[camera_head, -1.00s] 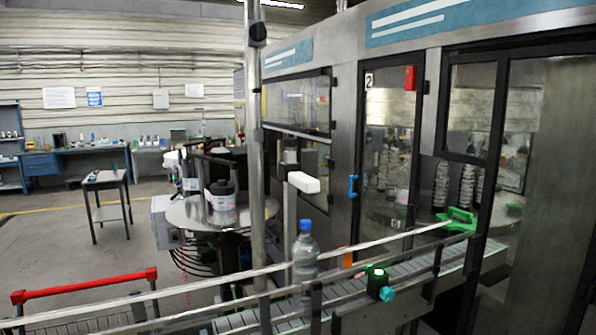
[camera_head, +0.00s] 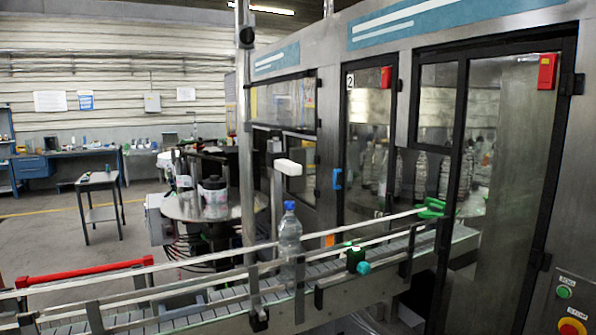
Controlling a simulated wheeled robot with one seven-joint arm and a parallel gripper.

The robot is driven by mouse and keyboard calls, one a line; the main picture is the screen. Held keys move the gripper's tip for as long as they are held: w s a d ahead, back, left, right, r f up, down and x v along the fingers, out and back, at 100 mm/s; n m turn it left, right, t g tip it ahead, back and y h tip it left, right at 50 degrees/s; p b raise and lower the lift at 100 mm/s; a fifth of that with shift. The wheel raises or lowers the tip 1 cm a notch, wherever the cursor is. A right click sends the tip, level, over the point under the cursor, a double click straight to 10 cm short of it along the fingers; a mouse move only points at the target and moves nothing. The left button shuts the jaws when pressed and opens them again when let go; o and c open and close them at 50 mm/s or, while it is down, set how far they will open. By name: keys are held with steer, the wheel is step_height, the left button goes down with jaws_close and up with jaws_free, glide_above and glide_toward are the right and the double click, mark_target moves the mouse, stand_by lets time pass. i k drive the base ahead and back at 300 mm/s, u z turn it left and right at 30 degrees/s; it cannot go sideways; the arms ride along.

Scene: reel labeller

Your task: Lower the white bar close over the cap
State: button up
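The white bar (camera_head: 288,167) is a short rounded block on an upright post behind the conveyor. It sits above the blue cap (camera_head: 289,205) of a clear plastic bottle (camera_head: 290,236), with a visible gap between them. The bottle stands upright on the conveyor (camera_head: 215,306), between the guide rails. My gripper is not in view.
A round metal table (camera_head: 181,207) with a labelled reel or jar (camera_head: 214,197) stands behind the conveyor. The glass-doored machine (camera_head: 505,200) fills the right side. A red barrier (camera_head: 85,271) is at the lower left. Open floor lies at the left.

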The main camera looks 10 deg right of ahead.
mark_target(278, 161)
steer(key=u, duration=0.85)
steer(key=i, duration=0.65)
steer(key=z, duration=0.6)
